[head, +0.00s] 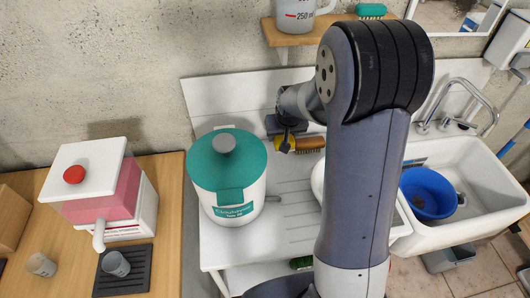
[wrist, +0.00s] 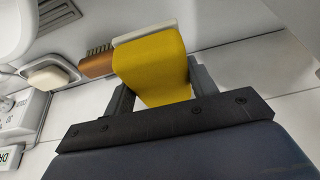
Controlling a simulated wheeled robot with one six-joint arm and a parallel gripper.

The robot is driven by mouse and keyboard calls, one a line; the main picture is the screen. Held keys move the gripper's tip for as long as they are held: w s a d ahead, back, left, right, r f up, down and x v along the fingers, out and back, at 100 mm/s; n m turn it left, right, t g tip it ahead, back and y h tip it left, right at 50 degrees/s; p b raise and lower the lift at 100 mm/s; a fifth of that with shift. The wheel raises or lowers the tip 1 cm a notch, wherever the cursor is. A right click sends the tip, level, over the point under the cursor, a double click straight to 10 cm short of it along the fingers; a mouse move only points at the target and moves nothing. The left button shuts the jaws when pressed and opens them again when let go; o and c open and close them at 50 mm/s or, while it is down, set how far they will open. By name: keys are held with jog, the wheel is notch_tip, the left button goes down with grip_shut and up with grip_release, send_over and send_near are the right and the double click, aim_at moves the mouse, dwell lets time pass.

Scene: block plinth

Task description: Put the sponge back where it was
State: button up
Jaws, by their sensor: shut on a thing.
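My gripper (wrist: 150,85) is shut on a yellow sponge (wrist: 150,62) with a pale layer on its far face. One dark finger lies on each side of the sponge. In the head view, my gripper (head: 285,138) is above the back of the white drainboard (head: 285,200), close to the wall panel. The sponge is small and partly hidden there by the gripper. I cannot tell whether the sponge touches a surface.
A brown brush (head: 311,143) is just right of my gripper; in the wrist view, a soap dish (wrist: 48,78) is near it. A white canister (head: 238,209) with a teal lid stands front left. The sink (head: 470,215) holds a blue basin (head: 428,190). A wooden shelf (head: 330,24) is above.

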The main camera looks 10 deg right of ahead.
aim_at(275, 154)
jog(key=w+b, duration=0.1)
jog(key=w+f+b, duration=0.2)
jog(key=b, duration=0.1)
jog(key=shift+w+a, duration=0.15)
jog(key=shift+a, duration=0.25)
jog(key=x, duration=0.3)
jog(key=s+b+x, duration=0.1)
jog(key=x, duration=0.2)
jog(key=s+b+x, duration=0.1)
jog(key=x, duration=0.2)
jog(key=shift+w+f, duration=0.15)
jog(key=shift+f, duration=0.5)
jog(key=shift+b, duration=0.3)
jog(key=shift+f, duration=0.2)
jog(key=o, duration=0.9)
jog(key=shift+r, duration=0.1)
jog(key=shift+r, duration=0.1)
